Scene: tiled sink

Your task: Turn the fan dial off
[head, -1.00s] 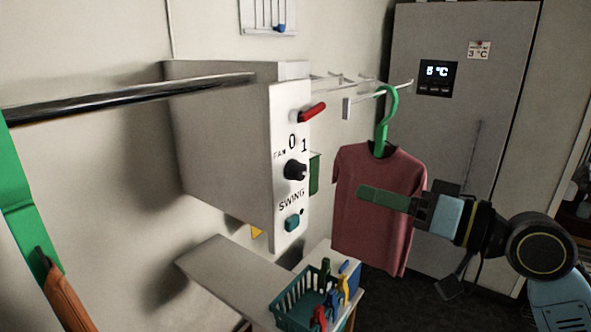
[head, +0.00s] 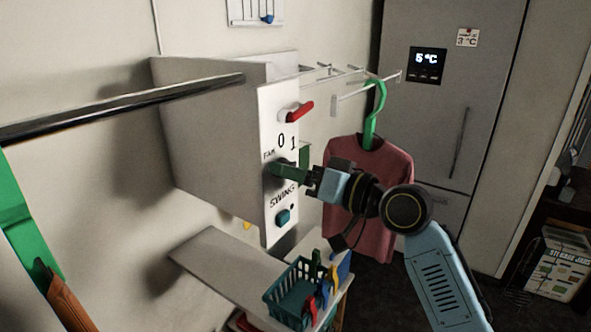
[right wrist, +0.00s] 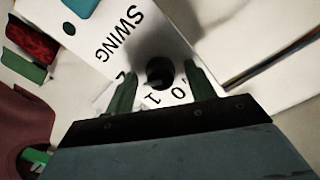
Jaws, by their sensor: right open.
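The fan dial is a round black knob (right wrist: 160,72) on the white front panel (head: 286,97) of a grey wall box, with 0 and 1 printed by it. My right gripper (head: 277,170) is at the dial in the head view and hides most of it. In the right wrist view the green fingers of the right gripper (right wrist: 161,82) are open, one on each side of the dial. I cannot tell whether they touch it. The dial's pointing direction is not clear. My left gripper is not in view.
A red lever (head: 300,111) sits above the dial, and a teal SWING button (head: 283,216) below it. A pink shirt (head: 345,160) hangs on a green hanger behind my right arm. A teal basket (head: 285,290) with coloured pegs stands below. A metal rail (head: 120,107) crosses the left.

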